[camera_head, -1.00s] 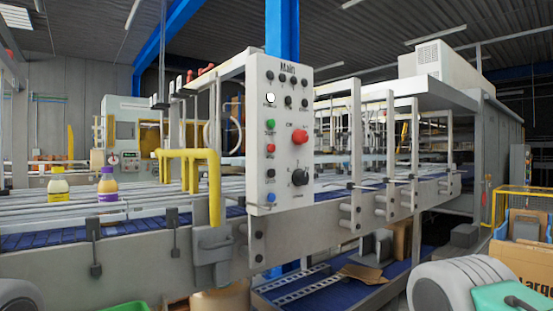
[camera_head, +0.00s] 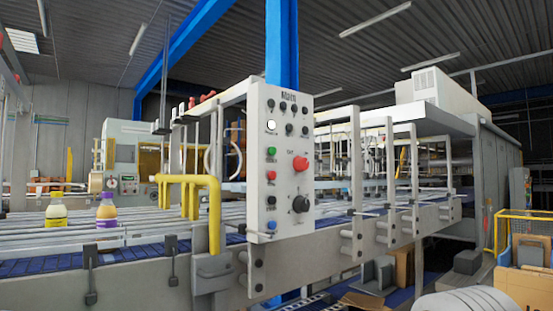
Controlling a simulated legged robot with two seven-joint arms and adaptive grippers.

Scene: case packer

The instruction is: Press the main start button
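The control panel (camera_head: 282,220) is a tall pale plate headed "Main", fixed upright on the near side of the conveyor frame, in the middle of the view. It carries a green button (camera_head: 271,152), a smaller red button (camera_head: 271,175) below it, a large red mushroom button (camera_head: 300,163), a black rotary knob (camera_head: 300,204), a blue button (camera_head: 271,225), a white button (camera_head: 271,127) and several black ones. The small labels are too blurred to read. Neither gripper is in view. A pale rounded part at the bottom right looks like my own arm.
A yellow pipe guard (camera_head: 213,205) stands just left of the panel. Two bottles, one yellow (camera_head: 56,210) and one purple (camera_head: 106,211), stand on the conveyor (camera_head: 140,272) at left. Cardboard boxes (camera_head: 526,285) and a yellow rail (camera_head: 525,215) are at right.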

